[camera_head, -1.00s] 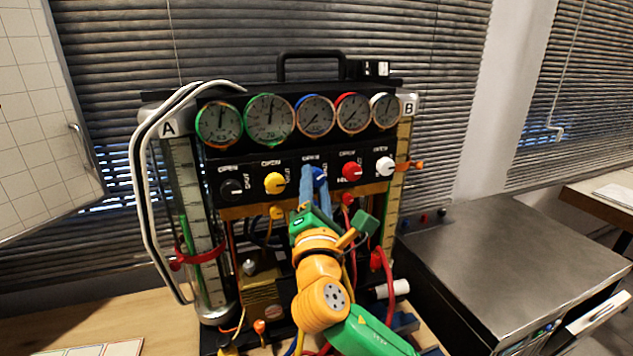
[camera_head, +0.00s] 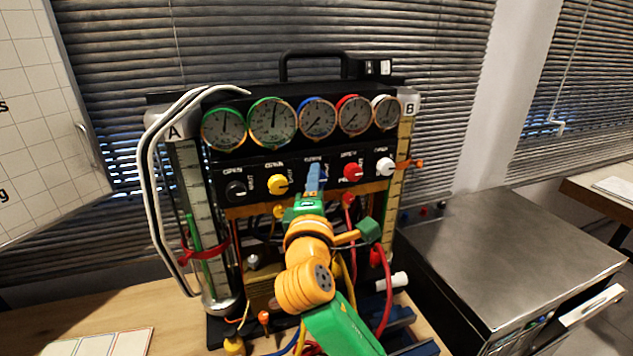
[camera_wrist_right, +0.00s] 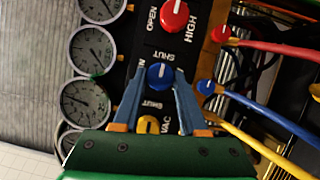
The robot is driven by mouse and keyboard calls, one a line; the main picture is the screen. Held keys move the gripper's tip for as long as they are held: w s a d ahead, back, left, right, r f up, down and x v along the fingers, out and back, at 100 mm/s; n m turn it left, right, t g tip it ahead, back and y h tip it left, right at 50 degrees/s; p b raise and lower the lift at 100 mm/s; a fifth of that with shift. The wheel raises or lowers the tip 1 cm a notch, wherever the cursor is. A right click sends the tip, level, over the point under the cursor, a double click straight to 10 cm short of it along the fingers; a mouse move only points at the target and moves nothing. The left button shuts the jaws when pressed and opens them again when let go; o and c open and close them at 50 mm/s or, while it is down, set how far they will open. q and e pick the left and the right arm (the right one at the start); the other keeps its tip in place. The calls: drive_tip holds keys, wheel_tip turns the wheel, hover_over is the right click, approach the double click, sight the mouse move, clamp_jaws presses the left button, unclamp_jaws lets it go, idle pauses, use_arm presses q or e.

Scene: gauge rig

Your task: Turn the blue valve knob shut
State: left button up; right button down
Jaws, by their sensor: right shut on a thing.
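The blue valve knob (camera_wrist_right: 159,76) is the middle one in the row of knobs on the black gauge panel (camera_head: 330,167). In the right wrist view it sits between the tips of my right gripper (camera_wrist_right: 160,79), which is shut on it. A white mark on the knob's face shows in that view. In the head view my right gripper (camera_head: 315,178) reaches up to the panel from below, and its fingers hide most of the blue knob. My left gripper does not show in either view.
A yellow knob (camera_head: 278,184) and a red knob (camera_head: 353,172) flank the blue one closely. Black (camera_head: 235,191) and white (camera_head: 386,166) knobs sit at the row's ends. Round gauges line the panel above. Coloured hoses hang below, around my arm.

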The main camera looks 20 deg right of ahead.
drive_tip(key=shift+r, duration=0.15)
drive_tip(key=c, duration=0.6)
unclamp_jaws()
drive_tip(key=shift+o, duration=0.8)
drive_tip(key=shift+w, duration=0.1)
drive_tip(key=b+v, duration=0.2)
drive_tip(key=v, duration=0.5)
drive_tip(key=shift+b, duration=0.35)
